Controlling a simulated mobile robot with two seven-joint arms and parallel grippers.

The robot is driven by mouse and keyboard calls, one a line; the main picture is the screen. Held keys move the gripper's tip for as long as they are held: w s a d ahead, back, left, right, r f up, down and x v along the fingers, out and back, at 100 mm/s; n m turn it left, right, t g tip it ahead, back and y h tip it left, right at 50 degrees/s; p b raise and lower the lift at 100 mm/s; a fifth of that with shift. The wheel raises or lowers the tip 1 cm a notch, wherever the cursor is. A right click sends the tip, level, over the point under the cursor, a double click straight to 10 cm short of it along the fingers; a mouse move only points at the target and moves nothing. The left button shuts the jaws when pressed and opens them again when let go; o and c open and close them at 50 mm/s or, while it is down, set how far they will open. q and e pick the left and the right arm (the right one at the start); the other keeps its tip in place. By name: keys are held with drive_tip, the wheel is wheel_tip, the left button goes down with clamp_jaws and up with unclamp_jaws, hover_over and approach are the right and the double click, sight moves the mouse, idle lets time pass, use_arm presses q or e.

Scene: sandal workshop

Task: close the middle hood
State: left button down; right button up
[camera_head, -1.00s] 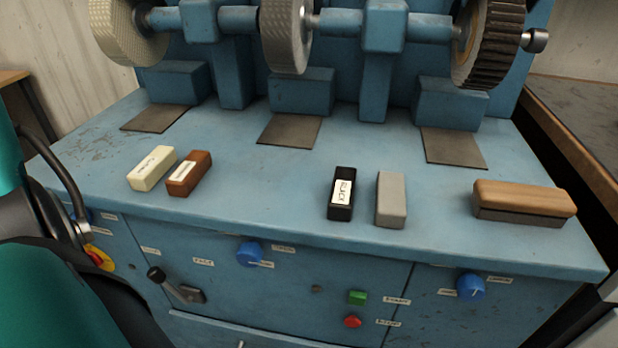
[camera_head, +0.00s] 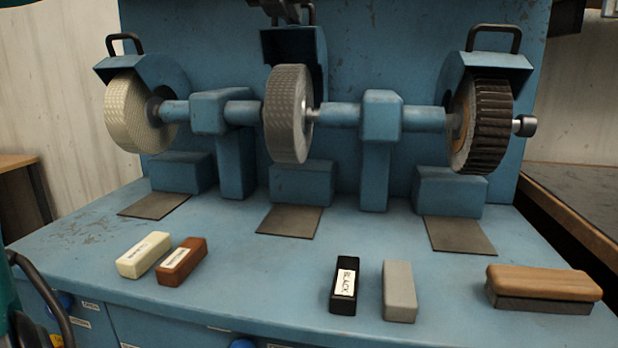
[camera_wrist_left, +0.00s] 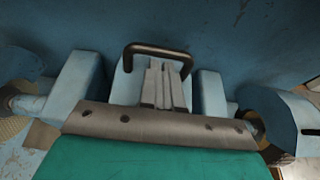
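The middle hood (camera_head: 293,45) is a blue cover with a dark loop handle, tilted up above the grey middle wheel (camera_head: 288,113), whose front is uncovered. My left gripper (camera_head: 284,10) is at the top edge of the head view, right at the hood's handle and partly cut off. In the left wrist view its fingers (camera_wrist_left: 166,84) are together, with the handle (camera_wrist_left: 155,48) just beyond their tips. I see no clear grip on the handle, and contact is hard to tell. My right gripper is not in view.
A left hood (camera_head: 150,68) and a right hood (camera_head: 487,67) are also raised over their wheels. Shafts and bearing blocks (camera_head: 380,112) join the wheels. Wax bars (camera_head: 345,285) and a wooden-backed block (camera_head: 543,283) lie along the bench front.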

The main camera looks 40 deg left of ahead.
use_arm(q)
drive_tip(key=shift+g, duration=0.6)
drive_tip(key=f, duration=0.5)
drive_tip(key=shift+w+a, duration=0.2)
drive_tip(key=shift+a, duration=0.15)
drive_tip(key=shift+f+b+v, duration=0.1)
drive_tip(key=shift+b+v, duration=0.1)
drive_tip(key=shift+v, duration=0.85)
drive_tip(key=shift+f+b+v, duration=0.15)
drive_tip(key=shift+v, duration=2.25)
drive_tip(key=shift+s+r, duration=0.1)
drive_tip(key=shift+r, duration=0.15)
